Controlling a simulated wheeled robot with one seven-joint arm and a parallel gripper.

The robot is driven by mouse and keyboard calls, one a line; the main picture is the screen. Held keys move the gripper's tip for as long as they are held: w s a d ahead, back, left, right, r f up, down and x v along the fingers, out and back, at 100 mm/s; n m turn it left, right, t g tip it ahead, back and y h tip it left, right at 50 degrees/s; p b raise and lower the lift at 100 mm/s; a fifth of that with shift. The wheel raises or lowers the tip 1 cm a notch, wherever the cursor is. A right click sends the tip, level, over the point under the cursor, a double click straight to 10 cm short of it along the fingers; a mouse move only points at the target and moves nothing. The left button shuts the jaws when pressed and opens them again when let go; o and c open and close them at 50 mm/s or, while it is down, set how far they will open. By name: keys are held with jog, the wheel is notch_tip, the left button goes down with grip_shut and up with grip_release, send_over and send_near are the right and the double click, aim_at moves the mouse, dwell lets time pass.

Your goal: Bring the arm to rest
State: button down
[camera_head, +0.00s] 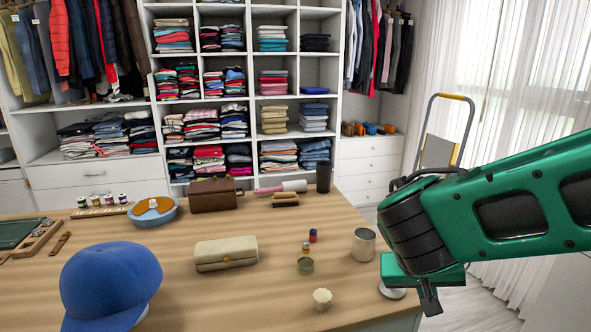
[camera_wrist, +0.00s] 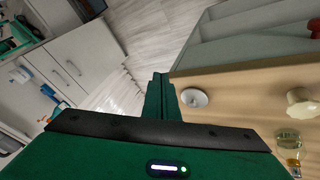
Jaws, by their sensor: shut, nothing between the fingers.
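My green arm reaches in from the right in the head view. My gripper (camera_head: 430,302) hangs at its end by the right edge of the wooden table (camera_head: 290,290). In the wrist view my gripper (camera_wrist: 160,82) shows its fingers together, shut, with nothing held. A white round disc (camera_head: 392,290) lies on the table right beside the gripper; it also shows in the wrist view (camera_wrist: 194,97). The underside of the gripper is partly hidden by its own body.
A metal cup (camera_head: 363,245), a cream knob-like piece (camera_head: 322,299) and a small glass jar (camera_head: 305,265) stand near the table's right side. A blue cap (camera_head: 110,283) and a cream case (camera_head: 226,253) lie further left. Open floor (camera_head: 475,310) lies right of the table.

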jog(key=s+d+m+g+y, duration=0.3)
jog(key=s+d+y, duration=0.2)
jog(key=s+d, duration=0.9)
jog(key=shift+s+d+r, duration=0.25)
jog(key=shift+s+r, duration=0.05)
jog(key=shift+s, duration=0.9)
jog(key=shift+w, duration=0.15)
jog(key=shift+w+f, duration=0.25)
jog(key=shift+w, duration=0.25)
